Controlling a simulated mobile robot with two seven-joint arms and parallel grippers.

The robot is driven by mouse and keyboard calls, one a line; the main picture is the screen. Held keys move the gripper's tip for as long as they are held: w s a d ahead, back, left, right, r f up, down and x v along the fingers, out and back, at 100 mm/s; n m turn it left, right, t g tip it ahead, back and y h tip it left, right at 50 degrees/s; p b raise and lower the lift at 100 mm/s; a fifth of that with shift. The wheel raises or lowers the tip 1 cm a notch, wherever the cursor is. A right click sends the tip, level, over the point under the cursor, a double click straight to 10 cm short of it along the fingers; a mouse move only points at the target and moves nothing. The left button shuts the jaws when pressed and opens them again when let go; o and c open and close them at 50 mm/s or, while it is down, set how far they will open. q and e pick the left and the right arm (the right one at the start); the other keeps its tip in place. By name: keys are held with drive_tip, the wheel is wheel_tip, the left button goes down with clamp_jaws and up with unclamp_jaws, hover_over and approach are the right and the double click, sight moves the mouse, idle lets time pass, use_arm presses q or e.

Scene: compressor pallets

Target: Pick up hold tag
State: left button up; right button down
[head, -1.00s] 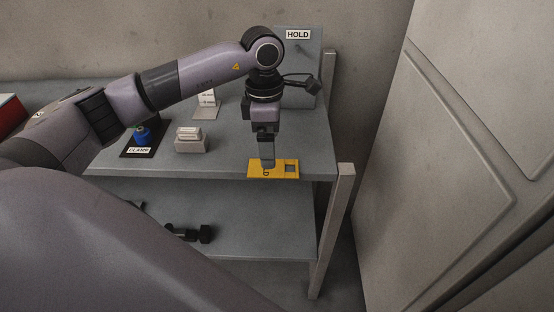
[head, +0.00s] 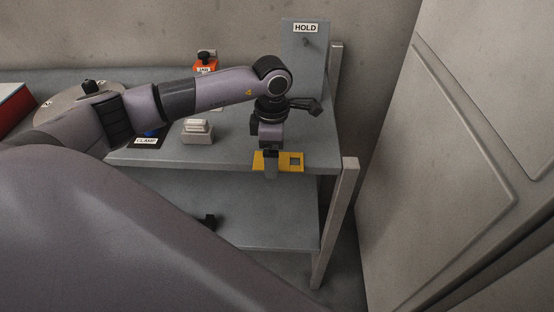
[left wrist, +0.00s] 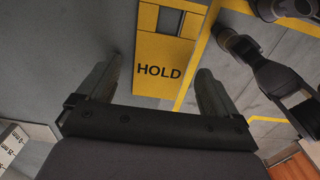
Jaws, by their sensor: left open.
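The hold tag (head: 292,167) is a flat yellow plate with a square window, lying at the front edge of the bench top and partly overhanging it. In the left wrist view the tag (left wrist: 160,48) shows the word HOLD in black. My left gripper (head: 270,172) points down at the tag's left part and hides some of it. In the left wrist view its open fingers (left wrist: 157,85) stand on either side of the tag's lettered end, with gaps. Nothing is held. Whether the fingertips reach the tag's height I cannot tell. My right gripper is out of view.
A grey HOLD board (head: 305,60) with a peg stands at the back of the bench (head: 225,157). A light block (head: 197,135), a CLAMP plate (head: 146,141) and a red item (head: 205,66) are left of the gripper. A bench post (head: 342,200) stands at right.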

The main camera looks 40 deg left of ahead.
use_arm(q)
drive_tip(key=c, duration=1.1)
wheel_tip(320, 180, up, 20)
drive_tip(key=shift+r, duration=0.1)
